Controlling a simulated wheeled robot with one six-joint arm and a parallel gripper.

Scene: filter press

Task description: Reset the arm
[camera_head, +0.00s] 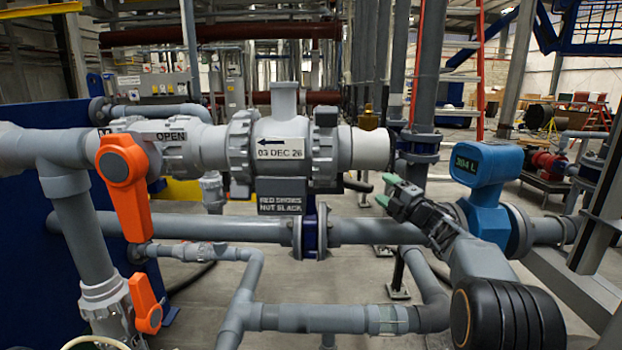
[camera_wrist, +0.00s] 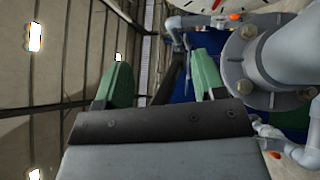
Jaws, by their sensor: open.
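My gripper (camera_head: 387,190) is at the right of centre in the head view, in front of the grey pipework, with its green-tipped fingers pointing up and left. The fingers are apart and nothing shows between them. In the wrist view the two green fingers of my gripper (camera_wrist: 165,85) stand well apart. My arm reaches in from the lower right of the head view. A grey pipe flange (camera_wrist: 245,55) shows beside the right finger in the wrist view; I cannot tell how far apart they are.
A blue flow meter (camera_head: 487,175) stands just right of my gripper. A grey valve body (camera_head: 282,150) is to its left. Orange handles (camera_head: 128,185) (camera_head: 146,302) sit at the left. A lower pipe (camera_head: 310,318) runs below. A gauge face (camera_wrist: 235,5) shows at the wrist view's top.

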